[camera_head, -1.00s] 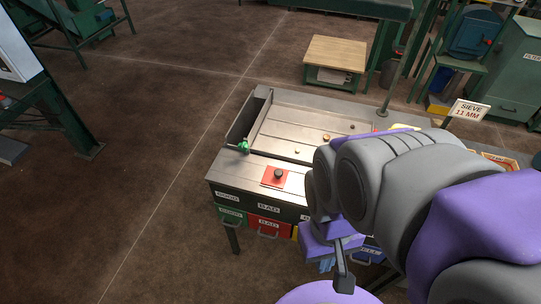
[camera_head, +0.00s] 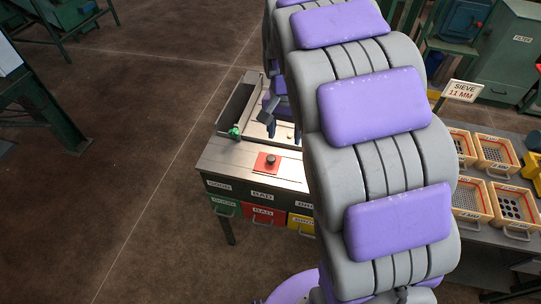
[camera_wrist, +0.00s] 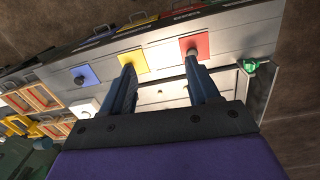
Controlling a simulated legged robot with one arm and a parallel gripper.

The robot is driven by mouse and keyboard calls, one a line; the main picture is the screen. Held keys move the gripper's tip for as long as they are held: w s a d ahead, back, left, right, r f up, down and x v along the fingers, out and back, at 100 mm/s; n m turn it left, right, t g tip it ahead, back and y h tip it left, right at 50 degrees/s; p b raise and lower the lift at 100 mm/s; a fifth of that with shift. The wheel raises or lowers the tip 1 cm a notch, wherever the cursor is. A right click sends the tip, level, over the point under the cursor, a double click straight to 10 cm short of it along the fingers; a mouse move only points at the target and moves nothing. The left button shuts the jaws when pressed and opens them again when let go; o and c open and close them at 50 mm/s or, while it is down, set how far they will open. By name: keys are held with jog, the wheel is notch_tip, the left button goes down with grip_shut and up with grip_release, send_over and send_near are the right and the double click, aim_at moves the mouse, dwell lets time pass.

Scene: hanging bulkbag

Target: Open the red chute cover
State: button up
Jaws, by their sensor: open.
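The red chute cover (camera_head: 267,166) is a flat red square with a dark round knob, lying on the grey bench top above the red drawer. It also shows in the wrist view (camera_wrist: 202,41), at the upper right, by the tip of the right-hand finger, which partly overlaps its knob. My gripper (camera_wrist: 160,64) is open and empty, its two blue fingers spread wide. The wrist view does not show whether the finger touches the knob.
A yellow cover (camera_wrist: 133,62) and a blue cover (camera_wrist: 86,75) with knobs lie in line with the red one. A green fitting (camera_head: 234,132) sits at the trough's corner. Sieve trays (camera_head: 495,152) stand at right. Labelled drawers (camera_head: 263,214) line the bench front.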

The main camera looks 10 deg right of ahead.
jog(key=m+b, duration=0.1)
jog(key=m, duration=0.1)
send_over(271, 158)
notch_tip(271, 158, down, 5)
jog(key=shift+t, duration=0.3)
notch_tip(271, 158, down, 18)
jog(key=b, duration=0.4)
jog(key=shift+r, duration=0.1)
grip_shut()
